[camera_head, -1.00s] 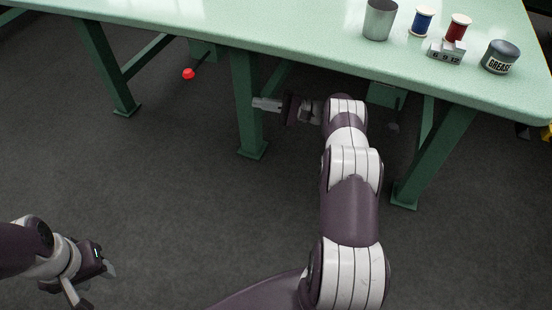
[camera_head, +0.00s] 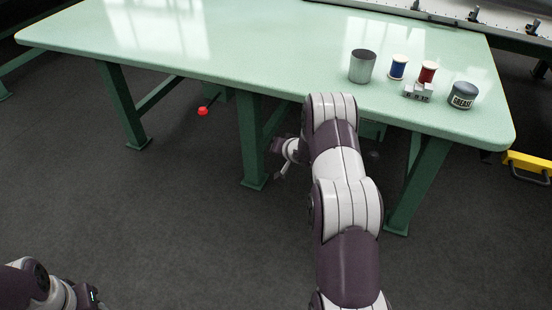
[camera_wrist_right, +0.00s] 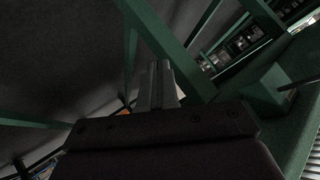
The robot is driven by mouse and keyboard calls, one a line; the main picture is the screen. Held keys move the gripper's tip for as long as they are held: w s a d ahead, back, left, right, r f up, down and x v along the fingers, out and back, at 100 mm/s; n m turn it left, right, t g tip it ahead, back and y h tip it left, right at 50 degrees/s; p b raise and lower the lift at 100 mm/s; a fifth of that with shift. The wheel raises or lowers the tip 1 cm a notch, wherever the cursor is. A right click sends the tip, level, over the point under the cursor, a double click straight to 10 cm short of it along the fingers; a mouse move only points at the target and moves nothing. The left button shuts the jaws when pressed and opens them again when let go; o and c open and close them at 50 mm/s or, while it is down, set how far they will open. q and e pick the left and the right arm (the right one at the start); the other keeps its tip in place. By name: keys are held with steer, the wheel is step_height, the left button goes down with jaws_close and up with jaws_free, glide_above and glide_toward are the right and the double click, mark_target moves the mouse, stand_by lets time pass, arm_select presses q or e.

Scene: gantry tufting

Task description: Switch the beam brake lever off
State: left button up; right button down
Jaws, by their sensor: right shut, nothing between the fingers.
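A lever with a red ball knob (camera_head: 203,111) sticks out on a dark rod from a green box under the table's left part. A second green box (camera_head: 372,130) hangs under the right part, mostly behind my right arm. I cannot tell from the pictures which is the beam brake. My right gripper (camera_head: 281,168) is under the table's front edge beside the middle leg, right of the red knob and apart from it. In the right wrist view its fingers (camera_wrist_right: 158,82) are shut and empty.
The green table (camera_head: 240,45) has several legs; its middle leg (camera_head: 252,140) stands between the red knob and my right gripper. On top are a grey cup (camera_head: 362,66), blue spool (camera_head: 398,67), red spool (camera_head: 427,72) and grease tin (camera_head: 463,95). The floor in front is clear.

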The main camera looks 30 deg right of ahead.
steer(key=s+a+r+n+g+p, duration=0.2)
steer(key=s+a+r+g+p, duration=0.2)
steer(key=s+r, duration=0.5)
steer(key=s+a+r+n+g+p, duration=0.3)
steer(key=s+a+r+p, duration=0.4)
steer(key=s, duration=0.6)
step_height(320, 180, up, 3)
steer(key=shift+s+a+f+n+g+h+p, duration=0.1)
steer(key=shift+s+a+n+g+h+p, duration=0.2)
steer(key=shift+a+g, duration=0.75)
steer(key=shift+a+t, duration=0.2)
steer(key=shift+t, duration=0.05)
